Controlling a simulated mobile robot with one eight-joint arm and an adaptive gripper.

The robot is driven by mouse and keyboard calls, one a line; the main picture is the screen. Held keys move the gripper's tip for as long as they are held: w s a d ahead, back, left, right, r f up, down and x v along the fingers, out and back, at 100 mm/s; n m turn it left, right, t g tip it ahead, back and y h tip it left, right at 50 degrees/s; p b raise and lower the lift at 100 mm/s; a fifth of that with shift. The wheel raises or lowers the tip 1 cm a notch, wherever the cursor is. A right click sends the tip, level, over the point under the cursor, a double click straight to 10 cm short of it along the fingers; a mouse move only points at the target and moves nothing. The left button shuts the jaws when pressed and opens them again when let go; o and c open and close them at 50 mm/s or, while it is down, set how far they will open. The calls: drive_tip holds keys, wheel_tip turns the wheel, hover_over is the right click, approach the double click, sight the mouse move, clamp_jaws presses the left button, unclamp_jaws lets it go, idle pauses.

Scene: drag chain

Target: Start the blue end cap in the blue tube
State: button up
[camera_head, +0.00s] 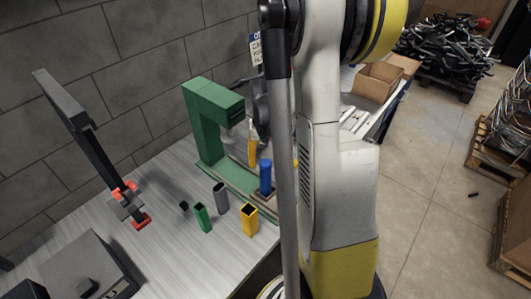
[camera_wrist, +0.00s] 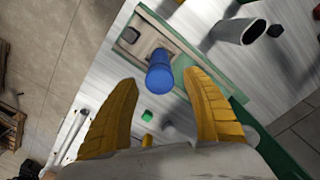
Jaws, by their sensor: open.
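The blue tube (camera_head: 266,182) stands upright in a holder on the green press's base. It also shows in the wrist view (camera_wrist: 159,59), just beyond and between my fingertips. A blue, slightly wider part (camera_wrist: 159,79) tops it, looking like the blue end cap; how far it sits in the tube I cannot tell. My gripper (camera_wrist: 160,76) is open, with one yellow finger on each side of the blue top and a gap visible on both sides. In the head view, one yellow finger shows behind the tube, and my arm hides much of the rest.
The green press (camera_head: 205,125) rises close behind the tube. A small green piece (camera_wrist: 148,115) lies near my fingers' view.

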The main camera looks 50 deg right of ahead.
sight(266, 162)
wheel_tip(266, 162, up, 12)
drive_tip(key=shift+f, duration=0.25)
idle(0.5)
drive_tip(key=s+a+n+t+b, duration=0.2)
drive_tip(key=a+n+t+b, duration=0.1)
drive_tip(key=a, duration=1)
drive_tip(key=s+a+f+n+t+b, duration=0.1)
drive_tip(key=s+a+n+t+b, duration=0.2)
drive_tip(key=a, duration=0.9)
drive_tip(key=shift+s+a+f+n+t+b, duration=0.15)
drive_tip(key=shift+s+a+n+t+b, duration=0.2)
drive_tip(key=shift+n+t+b, duration=0.3)
